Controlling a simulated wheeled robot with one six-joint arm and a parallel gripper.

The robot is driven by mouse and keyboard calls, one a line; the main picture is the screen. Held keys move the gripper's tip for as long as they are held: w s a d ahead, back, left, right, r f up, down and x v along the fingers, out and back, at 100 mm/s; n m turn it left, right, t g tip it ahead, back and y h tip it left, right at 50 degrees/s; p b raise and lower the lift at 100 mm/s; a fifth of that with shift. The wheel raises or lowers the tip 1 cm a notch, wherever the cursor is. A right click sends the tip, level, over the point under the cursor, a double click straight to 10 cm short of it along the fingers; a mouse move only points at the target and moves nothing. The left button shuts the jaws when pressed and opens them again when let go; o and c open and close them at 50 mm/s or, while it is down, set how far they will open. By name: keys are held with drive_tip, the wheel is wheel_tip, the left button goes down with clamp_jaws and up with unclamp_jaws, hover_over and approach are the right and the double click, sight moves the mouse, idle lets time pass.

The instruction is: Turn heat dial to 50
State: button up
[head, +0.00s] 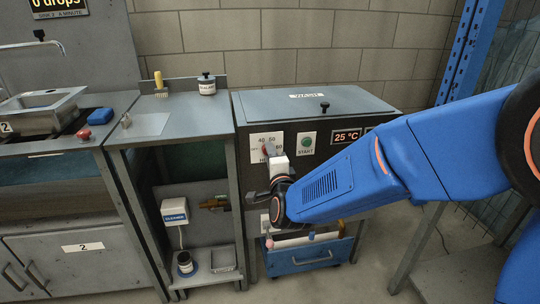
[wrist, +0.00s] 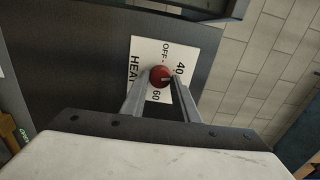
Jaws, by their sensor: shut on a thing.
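The heat dial is a red knob (wrist: 161,75) on a white plate (wrist: 147,50) marked OFF, 40, 60 and HEAT. The plate also shows on the wash cabinet's front in the head view (head: 257,141), partly covered by my gripper. My gripper (wrist: 160,84) has one finger on each side of the knob and is shut on it. In the head view, my gripper (head: 272,158) reaches the cabinet front from the right. A small pale mark shows on the knob; I cannot tell exactly which number it points to.
The wash cabinet (head: 310,103) has a green START button (head: 307,143) and a display (head: 347,136) reading 25 °C right of the dial. A side table (head: 180,112) and a sink (head: 42,115) are at left.

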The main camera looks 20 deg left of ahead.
drive_tip(key=shift+f+m, duration=0.15)
drive_tip(key=shift+m, duration=3.95)
drive_tip(key=o, duration=1.1)
drive_tip(key=shift+c, duration=0.2)
drive_tip(key=shift+s, duration=0.15)
drive_tip(key=v, duration=1.7)
